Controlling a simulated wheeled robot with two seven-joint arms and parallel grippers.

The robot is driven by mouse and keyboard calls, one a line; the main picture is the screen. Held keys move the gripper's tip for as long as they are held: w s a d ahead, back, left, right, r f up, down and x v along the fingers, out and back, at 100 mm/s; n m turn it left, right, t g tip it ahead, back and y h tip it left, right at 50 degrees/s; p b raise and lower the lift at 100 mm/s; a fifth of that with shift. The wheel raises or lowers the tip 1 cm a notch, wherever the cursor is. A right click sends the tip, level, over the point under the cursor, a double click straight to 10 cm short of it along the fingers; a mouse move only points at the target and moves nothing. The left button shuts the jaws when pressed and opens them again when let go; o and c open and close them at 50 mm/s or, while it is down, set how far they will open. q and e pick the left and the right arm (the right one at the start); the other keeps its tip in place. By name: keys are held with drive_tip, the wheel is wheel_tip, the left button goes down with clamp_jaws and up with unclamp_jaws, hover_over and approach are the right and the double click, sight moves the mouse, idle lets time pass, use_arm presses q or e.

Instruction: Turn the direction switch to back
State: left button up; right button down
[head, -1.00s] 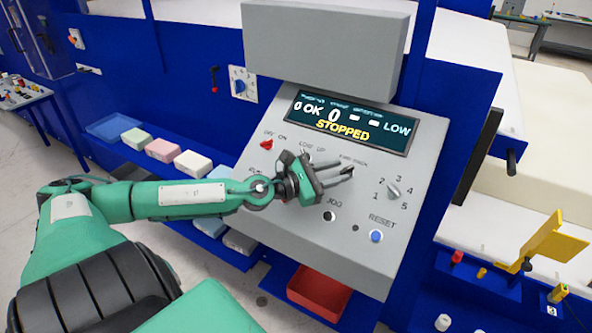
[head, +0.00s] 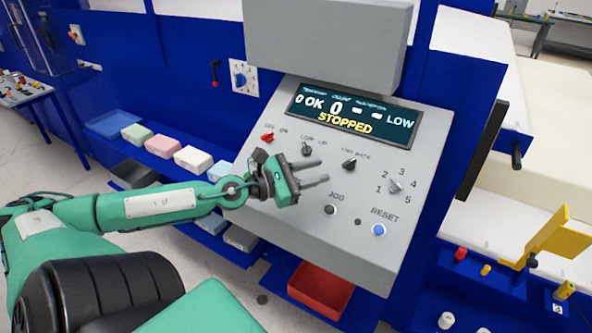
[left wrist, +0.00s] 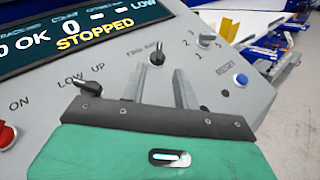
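The direction switch (head: 349,163) is a black knob under the FWD/BACK label on the grey sloped panel (head: 270,215). Its pointer appears to lean up and right, toward the BACK side. It also shows in the left wrist view (left wrist: 157,56), beyond my fingers. My left gripper (head: 324,170) is open and empty, its two fingers apart. In the head view they lie left of the direction switch and do not reach it. In the left wrist view the fingertips (left wrist: 161,65) point toward the knob. My right gripper is not in view.
The LOW/UP switch (head: 307,149) and red OFF/ON switch (head: 267,137) sit left of the direction switch. A numbered dial (head: 395,186), black JOG button (head: 330,210) and blue RESET button (head: 378,230) are close by. The display (head: 353,110) reads STOPPED.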

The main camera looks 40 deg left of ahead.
use_arm(q)
drive_tip(key=shift+b+v, duration=0.55)
drive_tip(key=shift+v, duration=1.6)
